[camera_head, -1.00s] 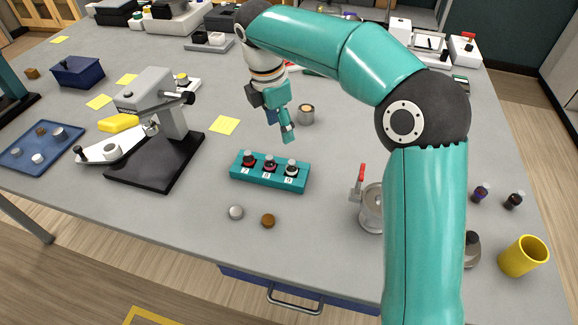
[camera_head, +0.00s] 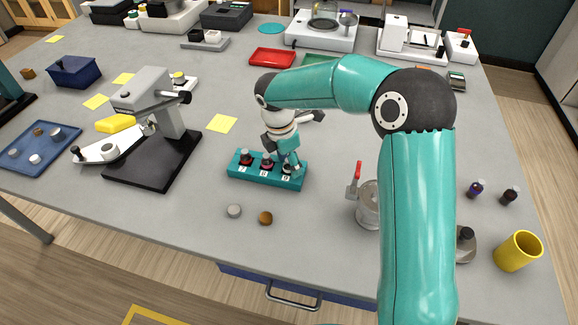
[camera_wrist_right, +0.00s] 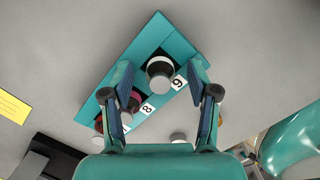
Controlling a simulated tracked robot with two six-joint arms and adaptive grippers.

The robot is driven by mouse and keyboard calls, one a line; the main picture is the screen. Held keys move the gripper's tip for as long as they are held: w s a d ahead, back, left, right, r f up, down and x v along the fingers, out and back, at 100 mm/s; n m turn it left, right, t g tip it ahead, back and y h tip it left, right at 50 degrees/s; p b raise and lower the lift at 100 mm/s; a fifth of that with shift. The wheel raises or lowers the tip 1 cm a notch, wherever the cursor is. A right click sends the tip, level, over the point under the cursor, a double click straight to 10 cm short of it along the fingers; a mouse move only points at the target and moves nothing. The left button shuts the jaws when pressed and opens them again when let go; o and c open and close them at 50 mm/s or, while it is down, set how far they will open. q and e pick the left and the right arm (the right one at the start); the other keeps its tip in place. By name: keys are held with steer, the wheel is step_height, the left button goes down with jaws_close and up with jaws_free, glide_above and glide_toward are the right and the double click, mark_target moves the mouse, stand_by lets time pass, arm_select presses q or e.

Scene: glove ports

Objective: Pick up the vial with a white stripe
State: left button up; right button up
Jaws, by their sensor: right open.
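The slot 7 vial (camera_head: 245,157) and slot 8 vial (camera_head: 267,160) show reddish bands. The white-striped vial (camera_wrist_right: 160,72) stands in slot 9; in the head view my gripper partly hides it. My right gripper (camera_head: 288,168) is open and points down over slot 9. In the right wrist view its fingers (camera_wrist_right: 161,64) are apart, one on each side of the white-striped vial, with gaps. My left gripper is out of view.
A grey cap (camera_head: 234,211) and a brown knob (camera_head: 265,218) lie in front of the rack. A microscope-like device (camera_head: 160,130) stands left. A metal fixture with a red handle (camera_head: 367,203), two vials (camera_head: 476,188) and a yellow cup (camera_head: 518,251) are right.

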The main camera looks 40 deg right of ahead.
steer(key=shift+f, duration=0.15)
steer(key=c, duration=1.1)
